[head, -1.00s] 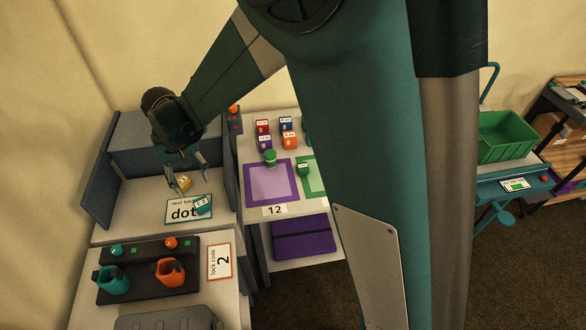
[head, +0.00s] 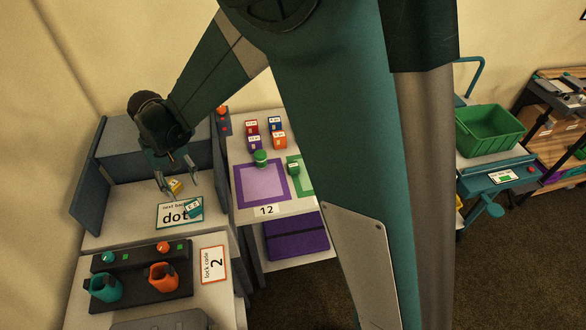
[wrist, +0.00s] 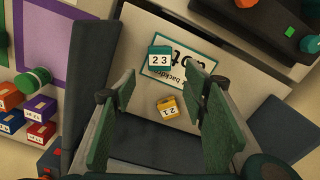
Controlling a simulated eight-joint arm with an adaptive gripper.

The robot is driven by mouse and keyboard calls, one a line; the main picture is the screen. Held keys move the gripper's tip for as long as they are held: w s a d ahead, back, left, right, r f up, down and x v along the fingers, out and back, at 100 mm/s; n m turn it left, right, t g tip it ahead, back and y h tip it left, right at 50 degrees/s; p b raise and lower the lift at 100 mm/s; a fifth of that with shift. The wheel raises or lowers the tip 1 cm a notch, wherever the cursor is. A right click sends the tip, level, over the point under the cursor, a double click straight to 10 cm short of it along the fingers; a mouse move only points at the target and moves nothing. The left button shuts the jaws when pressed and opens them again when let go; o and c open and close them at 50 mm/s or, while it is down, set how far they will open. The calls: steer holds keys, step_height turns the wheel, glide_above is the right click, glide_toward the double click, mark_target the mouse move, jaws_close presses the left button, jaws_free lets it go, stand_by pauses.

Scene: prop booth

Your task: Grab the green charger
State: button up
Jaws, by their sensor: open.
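Two green items stand on the middle table, and I cannot tell which one is the charger. A green round item (head: 260,158) is at the back edge of the purple-framed mat. A green block with a white label (head: 293,167) is by the green-framed mat to its right. The round item also shows at the left in the wrist view (wrist: 36,81). My gripper (head: 179,190) is open and empty over the left table, well left of both. In the wrist view, a yellow block (wrist: 168,108) and a teal block (wrist: 159,59) lie below my spread fingers (wrist: 172,85).
Grey partitions (head: 91,185) bound the left table. Several small coloured boxes (head: 278,140) stand behind the mats. In front is a black base (head: 180,285) with teal and orange holders. A green bin (head: 488,130) is at right.

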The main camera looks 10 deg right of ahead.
step_height(320, 180, up, 5)
steer(key=n, duration=1.4)
glide_above(294, 165)
step_height(294, 165, down, 10)
steer(key=shift+w+r, duration=0.1)
steer(key=shift+r, duration=0.1)
steer(key=shift+f, duration=0.35)
steer(key=shift+f, duration=1.3)
